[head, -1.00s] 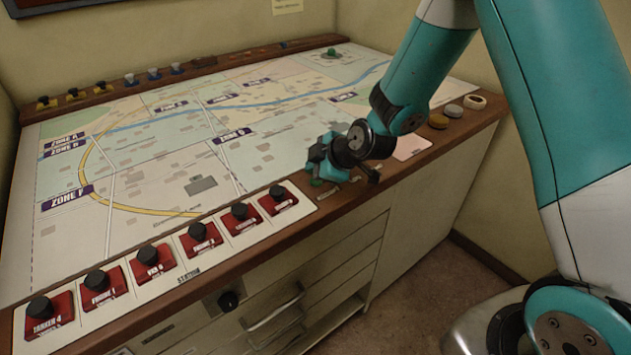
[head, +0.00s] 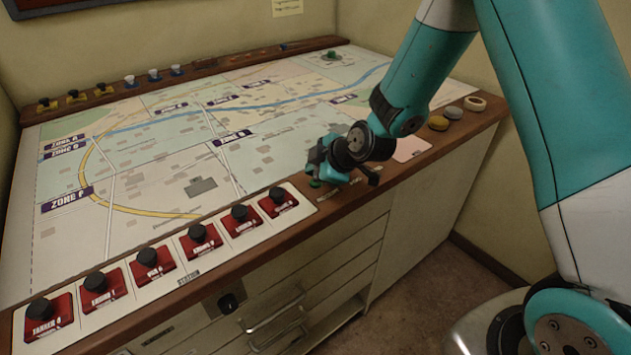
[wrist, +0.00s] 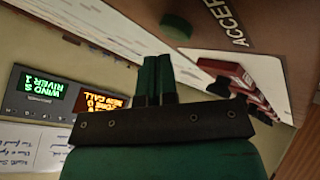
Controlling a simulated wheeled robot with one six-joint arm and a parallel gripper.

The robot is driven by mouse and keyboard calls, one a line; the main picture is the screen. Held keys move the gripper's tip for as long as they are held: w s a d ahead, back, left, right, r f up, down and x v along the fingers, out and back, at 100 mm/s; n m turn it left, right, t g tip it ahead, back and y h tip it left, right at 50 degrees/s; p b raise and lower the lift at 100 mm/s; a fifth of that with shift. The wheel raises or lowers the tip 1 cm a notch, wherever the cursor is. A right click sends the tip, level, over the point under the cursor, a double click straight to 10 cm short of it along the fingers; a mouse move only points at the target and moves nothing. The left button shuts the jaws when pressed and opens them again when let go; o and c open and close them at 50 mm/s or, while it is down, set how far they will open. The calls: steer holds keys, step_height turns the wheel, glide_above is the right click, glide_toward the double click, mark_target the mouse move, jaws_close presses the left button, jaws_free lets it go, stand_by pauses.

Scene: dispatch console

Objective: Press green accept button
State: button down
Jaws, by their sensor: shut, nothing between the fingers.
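The green accept button (wrist: 176,26) is a round dark-green cap on the wooden edge strip, near the top of the wrist view, beside the label "ACCEPT" (wrist: 226,20). In the head view the button (head: 315,183) shows just below my gripper (head: 314,170), at the front edge of the console. In the wrist view my gripper's two green fingers (wrist: 158,62) are together with nothing between them. Their tips point toward the button and appear a little apart from it; I cannot tell the exact gap.
A row of red vehicle blocks with black knobs (head: 201,238) stands left of my gripper. A pink card (head: 411,149) and round pieces (head: 438,123) lie to the right. The map top (head: 150,150) is mostly flat. Lit displays (wrist: 40,90) show in the wrist view.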

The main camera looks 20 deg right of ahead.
steer(key=shift+f, duration=0.1)
stand_by(0.7)
steer(key=shift+f+b, duration=0.35)
steer(key=shift+b, duration=0.25)
steer(key=shift+f+b, duration=0.4)
steer(key=shift+b, duration=0.05)
stand_by(0.4)
steer(key=shift+r, duration=0.15)
steer(key=shift+r+p, duration=0.45)
steer(key=shift+r, duration=0.3)
steer(key=shift+r+p, duration=1.55)
steer(key=shift+r, duration=0.9)
